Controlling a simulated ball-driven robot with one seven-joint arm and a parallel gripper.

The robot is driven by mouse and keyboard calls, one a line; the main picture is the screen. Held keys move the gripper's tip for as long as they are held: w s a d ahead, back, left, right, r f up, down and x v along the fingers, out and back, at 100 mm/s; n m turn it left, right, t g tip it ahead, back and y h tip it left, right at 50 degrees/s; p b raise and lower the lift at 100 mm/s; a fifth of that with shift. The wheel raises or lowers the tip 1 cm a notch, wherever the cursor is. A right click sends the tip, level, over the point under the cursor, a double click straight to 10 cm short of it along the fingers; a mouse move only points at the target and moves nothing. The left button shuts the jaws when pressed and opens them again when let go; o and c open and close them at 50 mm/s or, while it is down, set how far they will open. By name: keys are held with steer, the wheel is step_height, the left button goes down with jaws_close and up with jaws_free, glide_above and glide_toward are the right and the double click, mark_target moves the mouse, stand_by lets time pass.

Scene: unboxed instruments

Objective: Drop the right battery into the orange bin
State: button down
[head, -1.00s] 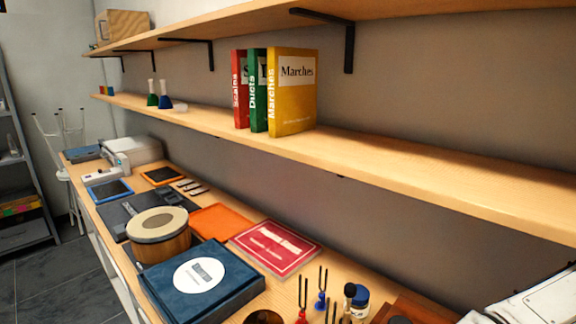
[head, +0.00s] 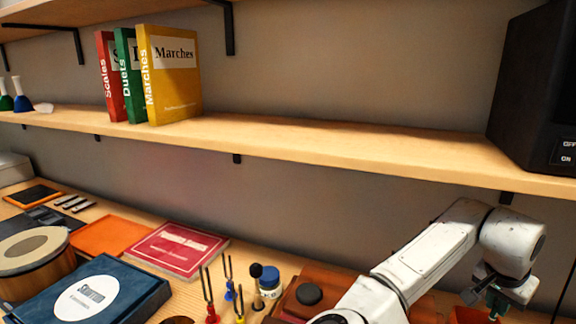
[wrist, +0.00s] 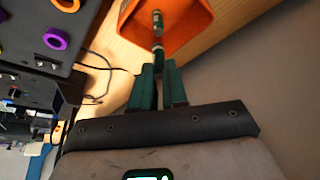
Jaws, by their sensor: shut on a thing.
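In the wrist view my gripper (wrist: 159,70) has its green fingers shut on a small dark cylinder with a pale band, the battery (wrist: 157,22). The battery points away from the fingers and overlaps the orange bin (wrist: 190,32) in the picture; its height over the bin is hard to tell. The bin's open inside faces the camera, cut off by the top edge. In the head view my gripper (head: 497,302) hangs at the lower right, pointing down. A bit of the orange bin (head: 470,316) shows beside it. The battery is hidden there.
The wrist view shows a dark panel with colored rings (wrist: 56,39) and black cables left of the bin. The head view shows a shelf (head: 350,157) above the counter, a black box (head: 535,85) on it, and upright tuning forks (head: 228,275) left of my arm.

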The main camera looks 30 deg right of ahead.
mark_target(497, 304)
steer(key=c, duration=1.1)
jaws_free()
steer(key=v, duration=0.5)
steer(key=shift+b, duration=0.3)
steer(key=a+b, duration=0.1)
steer(key=a, duration=0.5)
steer(key=a+b, duration=0.1)
steer(key=a, duration=0.5)
steer(key=shift+s+b, duration=0.2)
steer(key=shift+b, duration=0.15)
steer(key=shift+f, duration=0.1)
